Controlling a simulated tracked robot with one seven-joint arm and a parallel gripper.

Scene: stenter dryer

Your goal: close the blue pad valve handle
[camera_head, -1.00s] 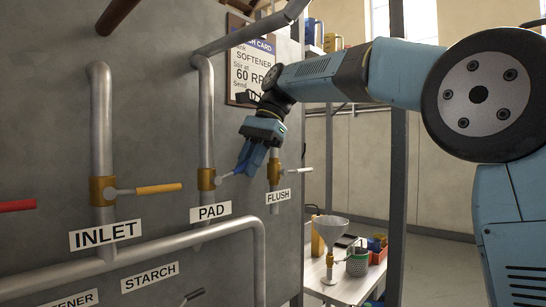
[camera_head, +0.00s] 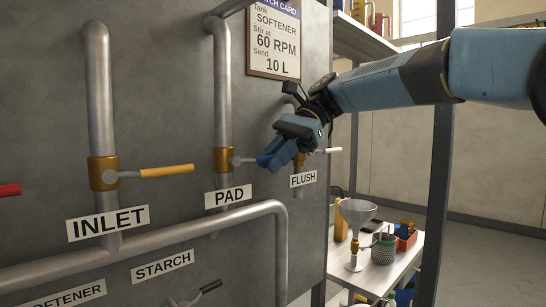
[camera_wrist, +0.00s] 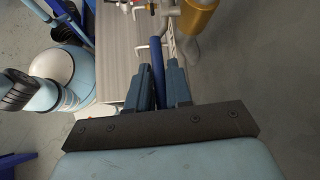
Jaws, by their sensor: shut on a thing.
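The pad valve (camera_head: 222,160) is a brass body on a vertical grey pipe above the PAD label (camera_head: 228,195). Its blue handle (camera_head: 263,161) sticks out to the right, roughly level and across the pipe. My gripper (camera_head: 276,158) reaches in from the right and is shut on the blue handle, hiding much of its outer part. In the wrist view, the blue handle (camera_wrist: 158,68) runs between the two fingers, and a brass valve body (camera_wrist: 198,15) shows at the top.
The inlet valve with a yellow handle (camera_head: 166,171) is to the left. The flush valve's white handle (camera_head: 328,151) is close behind my gripper. A red handle (camera_head: 10,190) shows at the left edge. A bench (camera_head: 375,275) with a funnel (camera_head: 356,212) stands below right.

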